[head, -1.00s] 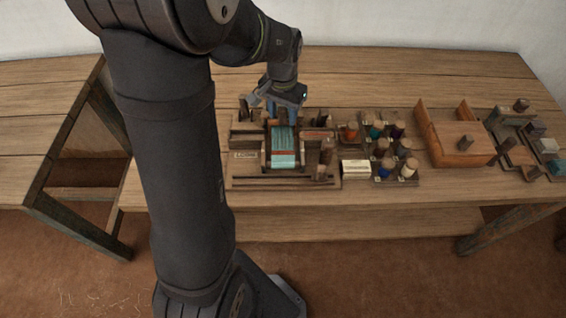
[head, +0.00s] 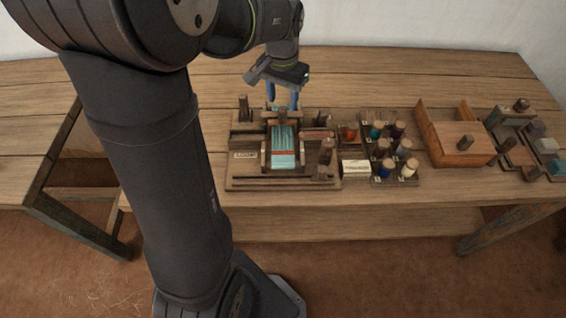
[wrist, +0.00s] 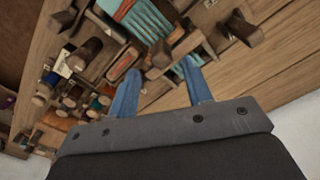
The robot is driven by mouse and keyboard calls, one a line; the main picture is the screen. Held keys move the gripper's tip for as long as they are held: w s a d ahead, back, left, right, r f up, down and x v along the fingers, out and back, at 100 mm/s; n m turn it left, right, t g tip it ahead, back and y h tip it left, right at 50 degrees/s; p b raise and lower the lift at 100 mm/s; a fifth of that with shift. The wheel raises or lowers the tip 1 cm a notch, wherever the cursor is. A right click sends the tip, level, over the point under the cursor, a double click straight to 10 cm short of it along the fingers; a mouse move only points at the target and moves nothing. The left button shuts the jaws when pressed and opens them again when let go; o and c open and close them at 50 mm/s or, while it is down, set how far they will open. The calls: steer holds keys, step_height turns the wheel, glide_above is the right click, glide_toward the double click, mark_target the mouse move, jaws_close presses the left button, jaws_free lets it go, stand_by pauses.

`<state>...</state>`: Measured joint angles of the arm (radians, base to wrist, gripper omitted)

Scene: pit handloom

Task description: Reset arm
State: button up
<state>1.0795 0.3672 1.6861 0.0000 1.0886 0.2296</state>
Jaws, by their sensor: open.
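My gripper (head: 283,97) is open and empty in the head view, with its two blue fingers pointing down above the back edge of the small loom (head: 284,170). The loom is a wooden frame on a board with teal cloth (head: 283,143) stretched in its middle. In the wrist view my blue fingers (wrist: 160,92) stand apart, with the loom's wooden posts and the teal cloth (wrist: 140,15) beyond them. No object shows between the fingers.
Further right are a wooden box (head: 455,150) and a tray of blocks (head: 527,140). The table (head: 390,82) behind them is clear.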

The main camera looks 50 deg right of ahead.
mark_target(283, 110)
steer(key=shift+r, duration=0.3)
step_height(283, 110, down, 7)
steer(key=shift+r, duration=0.1)
steer(key=shift+s+a+r, duration=0.1)
steer(key=shift+s+a, duration=0.75)
